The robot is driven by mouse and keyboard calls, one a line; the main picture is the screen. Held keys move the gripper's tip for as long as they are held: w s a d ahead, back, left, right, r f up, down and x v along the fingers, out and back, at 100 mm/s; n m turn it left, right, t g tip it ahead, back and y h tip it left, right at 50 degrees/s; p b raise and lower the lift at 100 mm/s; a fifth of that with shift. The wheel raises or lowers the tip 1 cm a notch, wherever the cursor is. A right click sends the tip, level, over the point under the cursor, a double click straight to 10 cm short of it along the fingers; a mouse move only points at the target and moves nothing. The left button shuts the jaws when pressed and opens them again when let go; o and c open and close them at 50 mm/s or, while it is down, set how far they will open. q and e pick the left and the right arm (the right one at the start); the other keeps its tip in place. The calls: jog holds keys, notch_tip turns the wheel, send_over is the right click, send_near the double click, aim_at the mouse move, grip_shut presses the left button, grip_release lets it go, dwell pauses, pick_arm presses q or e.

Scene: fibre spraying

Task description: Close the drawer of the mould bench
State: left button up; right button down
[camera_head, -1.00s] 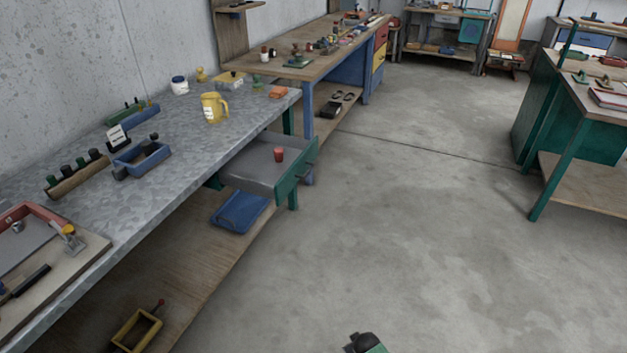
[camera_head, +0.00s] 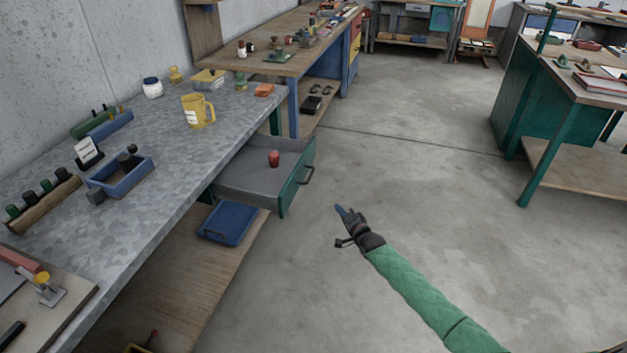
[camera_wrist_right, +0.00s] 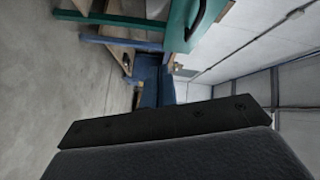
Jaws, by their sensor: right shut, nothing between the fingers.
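The drawer (camera_head: 240,183) of the mould bench (camera_head: 150,215) stands pulled out, with a green front (camera_head: 296,180) and a dark bar handle (camera_head: 306,176). A small red cup-like object (camera_head: 274,158) stands inside it. My right gripper (camera_head: 340,211) is shut and empty, over the floor to the right of the drawer front, apart from it. In the right wrist view, the green drawer front (camera_wrist_right: 182,30) and its dark handle (camera_wrist_right: 209,22) show sideways at the top. My left gripper is not in view.
A yellow mug (camera_head: 196,111), a blue box (camera_head: 120,176) and several small items stand on the grey bench top. A blue tray (camera_head: 228,223) lies on the shelf below the drawer. A green-legged table (camera_head: 560,100) stands at the right. The floor between is clear.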

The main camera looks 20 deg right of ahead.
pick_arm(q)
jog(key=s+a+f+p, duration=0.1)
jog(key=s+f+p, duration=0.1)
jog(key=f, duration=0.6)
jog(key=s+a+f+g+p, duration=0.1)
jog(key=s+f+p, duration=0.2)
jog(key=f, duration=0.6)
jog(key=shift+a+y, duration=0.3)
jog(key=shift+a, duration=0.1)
pick_arm(e)
jog(key=w+a+r+m+t, duration=0.1)
jog(key=w+a+r+m, duration=0.1)
jog(key=w, duration=0.4)
jog(key=w+a+r+m, duration=0.3)
jog(key=w, duration=0.2)
jog(key=shift+w+m+t, duration=0.35)
jog(key=shift+m+t, duration=0.05)
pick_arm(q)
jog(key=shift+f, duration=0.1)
